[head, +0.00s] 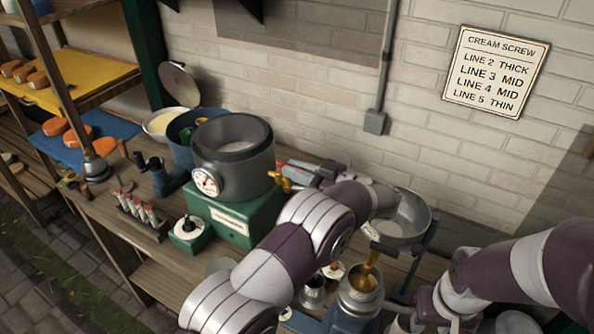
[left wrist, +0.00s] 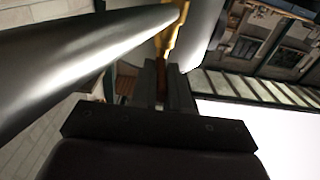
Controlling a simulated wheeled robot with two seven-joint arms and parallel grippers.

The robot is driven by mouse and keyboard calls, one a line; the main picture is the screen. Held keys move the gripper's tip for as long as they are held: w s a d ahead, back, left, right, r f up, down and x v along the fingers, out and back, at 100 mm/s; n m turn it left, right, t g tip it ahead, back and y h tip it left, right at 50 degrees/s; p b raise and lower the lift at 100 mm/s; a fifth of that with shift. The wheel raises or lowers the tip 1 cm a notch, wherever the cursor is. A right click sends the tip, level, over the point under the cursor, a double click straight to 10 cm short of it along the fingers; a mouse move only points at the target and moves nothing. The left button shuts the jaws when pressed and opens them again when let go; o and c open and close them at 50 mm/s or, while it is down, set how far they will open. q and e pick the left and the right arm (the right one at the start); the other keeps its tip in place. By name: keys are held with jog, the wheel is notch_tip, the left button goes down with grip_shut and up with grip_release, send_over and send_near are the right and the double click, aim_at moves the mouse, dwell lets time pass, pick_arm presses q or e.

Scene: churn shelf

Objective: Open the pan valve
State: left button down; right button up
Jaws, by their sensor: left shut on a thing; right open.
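A brass valve (head: 277,178) sticks out from the right side of the grey steel pan (head: 238,160) on its green base. My left gripper (head: 290,175) reaches in from the right, fingers toward the pan, and is shut on the brass valve. In the left wrist view the brass piece (left wrist: 172,36) runs down between the fingers (left wrist: 168,88). Its grasped end is partly hidden by them. My right gripper (head: 422,316) is low at the right near the bottom edge, apart from the valve; it is open and its fingertips are hard to make out.
A round dial (head: 206,182) is on the pan's front. A steel bowl (head: 405,222) stands right, with a golden spout or stream (head: 370,262) above a metal can (head: 358,296). A rack of small bottles (head: 140,212) is left. A wall sign (head: 495,71) hangs behind.

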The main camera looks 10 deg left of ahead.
pick_arm(q)
jog(key=c, duration=1.4)
grip_release()
jog(key=shift+w+r, duration=0.1)
jog(key=shift+r, duration=0.25)
jog(key=shift+o, duration=1.2)
jog(key=shift+a, duration=0.1)
jog(key=shift+f, duration=0.15)
jog(key=shift+r, duration=0.25)
jog(key=r, duration=0.1)
jog(key=d+r+b, duration=0.1)
jog(key=r, duration=0.2)
jog(key=shift+s+d+r+b, duration=0.1)
jog(key=shift+s+d+b, duration=0.05)
jog(key=shift+s+b, duration=0.15)
jog(key=s+d+r, duration=0.3)
jog(key=d+r, duration=0.3)
jog(key=d, duration=0.3)
jog(key=shift+s+d+r+b, duration=0.2)
jog(key=shift+s+d+b, duration=0.1)
jog(key=shift+b, duration=0.05)
